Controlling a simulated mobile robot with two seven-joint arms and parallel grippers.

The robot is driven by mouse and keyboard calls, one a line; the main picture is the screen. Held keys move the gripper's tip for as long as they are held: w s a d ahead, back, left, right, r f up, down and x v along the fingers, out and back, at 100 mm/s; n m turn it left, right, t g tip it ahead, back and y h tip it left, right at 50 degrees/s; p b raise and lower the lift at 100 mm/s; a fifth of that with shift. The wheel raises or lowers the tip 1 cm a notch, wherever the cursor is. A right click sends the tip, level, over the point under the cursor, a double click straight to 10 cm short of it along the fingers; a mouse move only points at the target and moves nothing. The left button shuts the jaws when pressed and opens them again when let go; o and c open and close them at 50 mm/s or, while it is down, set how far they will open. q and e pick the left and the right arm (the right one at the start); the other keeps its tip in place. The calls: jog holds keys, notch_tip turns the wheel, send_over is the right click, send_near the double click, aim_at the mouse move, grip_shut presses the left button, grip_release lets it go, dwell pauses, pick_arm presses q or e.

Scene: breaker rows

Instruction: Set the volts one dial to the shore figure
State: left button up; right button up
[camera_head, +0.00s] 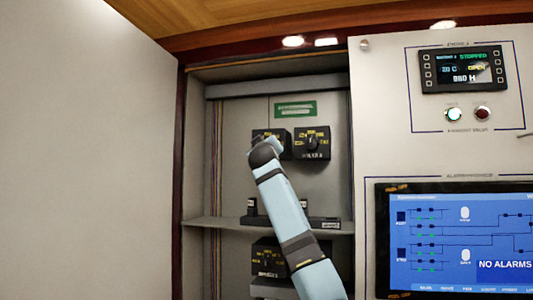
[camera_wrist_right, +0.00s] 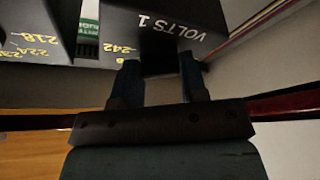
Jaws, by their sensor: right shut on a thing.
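The volts one dial is on a black box (camera_head: 287,147) at the upper left of the open cabinet, lettered VOLTS 1 in the right wrist view (camera_wrist_right: 155,20). In the head view my right gripper (camera_head: 266,143) covers much of the box. My left gripper is not in view.
A second black dial box (camera_head: 312,143) stands just right, with yellow figures. A green label (camera_head: 295,110) is above. A shelf (camera_head: 235,223) with small black boxes lies below, and another dial box (camera_head: 265,257) under it. A blue screen (camera_head: 460,240) reads NO ALARMS.

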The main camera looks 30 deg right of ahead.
jog(key=shift+w+a+f+m+g+h+b, duration=0.15)
jog(key=shift+m+g+h, duration=0.4)
jog(key=shift+m, duration=1.1)
jog(key=shift+d+f+m+g+h+b, duration=0.1)
jog(key=shift+m+g+h+b, duration=0.15)
jog(key=shift+m+h, duration=0.95)
jog(key=shift+r+m+y, duration=0.1)
jog(key=shift+m+y, duration=0.15)
jog(key=shift+m, duration=0.4)
jog(key=o, duration=0.9)
jog(key=b+v, duration=0.4)
jog(key=v, duration=1)
jog(key=shift+r, duration=0.2)
